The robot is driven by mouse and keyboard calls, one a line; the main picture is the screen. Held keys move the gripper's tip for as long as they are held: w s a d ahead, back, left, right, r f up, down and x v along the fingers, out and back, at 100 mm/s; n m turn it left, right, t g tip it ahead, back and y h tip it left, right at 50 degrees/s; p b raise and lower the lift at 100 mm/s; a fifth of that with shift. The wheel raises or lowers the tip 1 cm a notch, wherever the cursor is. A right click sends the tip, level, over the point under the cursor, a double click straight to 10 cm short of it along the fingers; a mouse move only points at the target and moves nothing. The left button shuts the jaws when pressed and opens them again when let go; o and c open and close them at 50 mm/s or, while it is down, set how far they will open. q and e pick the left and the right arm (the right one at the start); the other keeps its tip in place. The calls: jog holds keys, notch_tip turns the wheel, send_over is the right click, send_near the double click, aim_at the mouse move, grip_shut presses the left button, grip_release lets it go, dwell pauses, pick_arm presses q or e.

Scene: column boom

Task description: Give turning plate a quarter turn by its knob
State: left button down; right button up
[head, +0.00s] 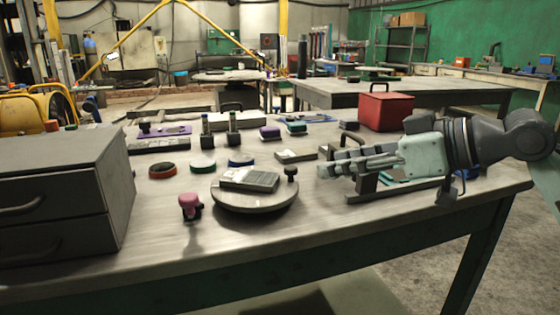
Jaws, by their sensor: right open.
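The turning plate (254,206) is a round grey disc near the front edge of the table. Its dark knob (291,173) stands upright at the right side of its rim. A grey flat block (250,180) lies on the plate. My right gripper (328,163) comes in from the right and points left. It is open, a little to the right of the knob and apart from it. My left gripper does not show.
A grey drawer cabinet (60,195) fills the left of the table. A pink knobbed piece (190,205) stands left of the plate. Red (162,170) and green (203,167) discs lie behind. A red box (385,110) stands behind my right arm. The table front is clear.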

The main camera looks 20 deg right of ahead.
aim_at(295, 169)
jog(key=shift+w+a+f, duration=0.1)
jog(key=shift+w+a, duration=0.25)
jog(key=shift+w, duration=0.1)
jog(key=x, duration=0.6)
jog(key=shift+p, duration=0.35)
jog(key=shift+w+a+f, duration=0.25)
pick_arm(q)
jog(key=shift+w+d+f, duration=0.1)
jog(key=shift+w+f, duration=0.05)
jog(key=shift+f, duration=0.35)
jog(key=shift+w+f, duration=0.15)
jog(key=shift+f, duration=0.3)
pick_arm(e)
jog(key=shift+c, duration=0.4)
grip_shut()
